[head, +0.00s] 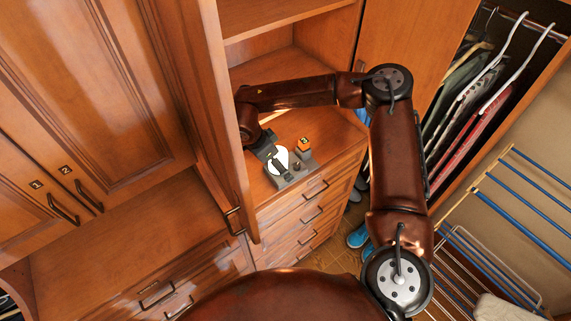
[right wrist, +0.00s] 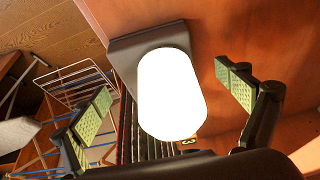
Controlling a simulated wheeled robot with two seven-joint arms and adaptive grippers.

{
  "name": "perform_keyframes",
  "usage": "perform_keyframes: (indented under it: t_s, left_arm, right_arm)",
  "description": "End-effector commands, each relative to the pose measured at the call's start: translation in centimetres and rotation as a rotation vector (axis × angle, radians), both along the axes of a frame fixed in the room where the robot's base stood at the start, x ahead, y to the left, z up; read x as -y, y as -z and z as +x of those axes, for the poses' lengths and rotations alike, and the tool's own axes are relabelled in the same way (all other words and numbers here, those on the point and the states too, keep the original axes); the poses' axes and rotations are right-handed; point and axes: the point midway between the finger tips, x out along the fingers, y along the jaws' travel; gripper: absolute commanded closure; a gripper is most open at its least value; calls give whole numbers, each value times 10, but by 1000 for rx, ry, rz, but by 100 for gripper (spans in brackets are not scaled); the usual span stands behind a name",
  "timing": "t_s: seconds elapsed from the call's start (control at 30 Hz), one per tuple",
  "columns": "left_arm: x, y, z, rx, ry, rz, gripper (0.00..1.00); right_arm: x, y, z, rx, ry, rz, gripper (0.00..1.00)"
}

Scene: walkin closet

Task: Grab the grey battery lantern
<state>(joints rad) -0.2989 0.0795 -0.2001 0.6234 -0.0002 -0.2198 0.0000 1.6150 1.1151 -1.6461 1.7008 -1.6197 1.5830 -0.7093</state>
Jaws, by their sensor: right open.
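The grey battery lantern (head: 281,178) is on top of the drawer cabinet, inside the open shelf bay. Its glowing white oval face shows in the head view. In the right wrist view the lantern (right wrist: 166,92) fills the middle, with its grey housing behind the white face. My right gripper (head: 276,157) reaches in over it from the back left, partly covering it. In the wrist view my right gripper (right wrist: 166,98) is open, one green-padded finger on each side of the lantern, with gaps visible on both sides. My left gripper is not in view.
A small orange block (head: 304,145) shows beside the lantern. A wooden side panel (head: 212,100) stands close on the left of the bay. Hanging clothes (head: 470,105) and a drying rack (head: 490,240) are at the right. Blue shoes (head: 358,236) lie on the floor.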

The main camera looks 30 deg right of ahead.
Motion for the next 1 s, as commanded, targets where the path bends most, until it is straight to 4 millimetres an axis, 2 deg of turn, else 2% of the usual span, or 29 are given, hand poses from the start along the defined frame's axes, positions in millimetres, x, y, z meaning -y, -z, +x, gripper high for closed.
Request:
perform_keyframes:
  t_s: [0.1, 0.2, 0.33, 0.53, 0.67, 1.0]
  left_arm:
    - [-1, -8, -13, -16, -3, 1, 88]
    - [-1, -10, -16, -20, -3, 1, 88]
    - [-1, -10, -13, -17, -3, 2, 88]
    - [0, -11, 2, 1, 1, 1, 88]
    - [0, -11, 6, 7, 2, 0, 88]
    - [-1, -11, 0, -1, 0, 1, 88]
  right_arm:
    - [8, 15, -5, -3, 0, -2, 7]
    - [13, 28, -4, -2, 3, 0, 7]
    - [17, 36, -4, 0, 3, -1, 7]
    - [17, 38, -4, 1, 4, 0, 7]
    - [17, 37, -5, 0, 4, 0, 16]
    - [17, 37, -5, 0, 4, 0, 39]
